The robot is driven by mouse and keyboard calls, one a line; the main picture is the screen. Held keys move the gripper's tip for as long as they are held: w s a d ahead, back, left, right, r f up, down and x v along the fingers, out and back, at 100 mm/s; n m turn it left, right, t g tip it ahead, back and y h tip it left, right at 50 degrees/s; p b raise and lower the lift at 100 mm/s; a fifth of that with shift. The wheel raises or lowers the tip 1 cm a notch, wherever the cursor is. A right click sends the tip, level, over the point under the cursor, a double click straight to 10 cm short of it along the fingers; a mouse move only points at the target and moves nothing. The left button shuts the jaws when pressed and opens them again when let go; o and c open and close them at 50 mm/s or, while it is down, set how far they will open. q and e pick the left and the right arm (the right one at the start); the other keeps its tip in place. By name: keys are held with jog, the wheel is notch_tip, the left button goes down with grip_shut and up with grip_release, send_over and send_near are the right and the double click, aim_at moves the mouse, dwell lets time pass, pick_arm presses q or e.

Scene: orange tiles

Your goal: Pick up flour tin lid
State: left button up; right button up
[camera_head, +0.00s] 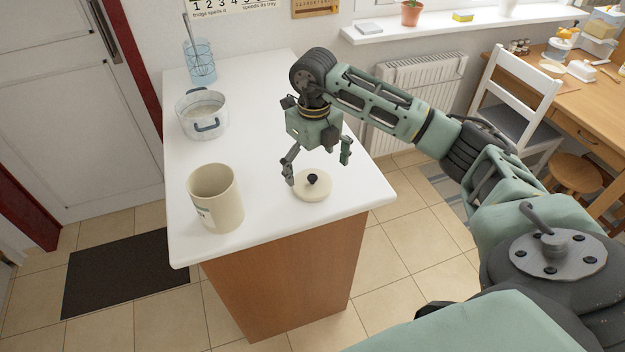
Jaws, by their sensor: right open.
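The flour tin lid (314,190) is a round cream disc with a small black knob, lying flat on the white counter near its front right edge. The cream flour tin (216,198) stands upright and open to the left of the lid. My right gripper (317,174) is open and empty, pointing down above the lid. One finger is on the left side of the knob and the other is farther right and higher. The fingers look apart from the knob. My left gripper is not in view.
A glass pot (202,115) with dark handles and a blue utensil jar (200,66) with a whisk stand at the back left of the counter (255,130). A white chair (517,93) and a wooden desk (575,100) are at the right.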

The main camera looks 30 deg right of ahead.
aim_at(312, 177)
jog(key=f, duration=0.2)
jog(key=f+p, duration=0.1)
jog(key=f, duration=0.1)
jog(key=shift+w+a, duration=0.1)
jog(key=shift+w, duration=0.2)
jog(key=shift+s+f, duration=0.1)
jog(key=shift+f, duration=0.05)
jog(key=shift+c, duration=0.6)
jog(key=c, duration=0.4)
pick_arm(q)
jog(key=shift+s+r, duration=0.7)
pick_arm(e)
jog(key=c, duration=0.4)
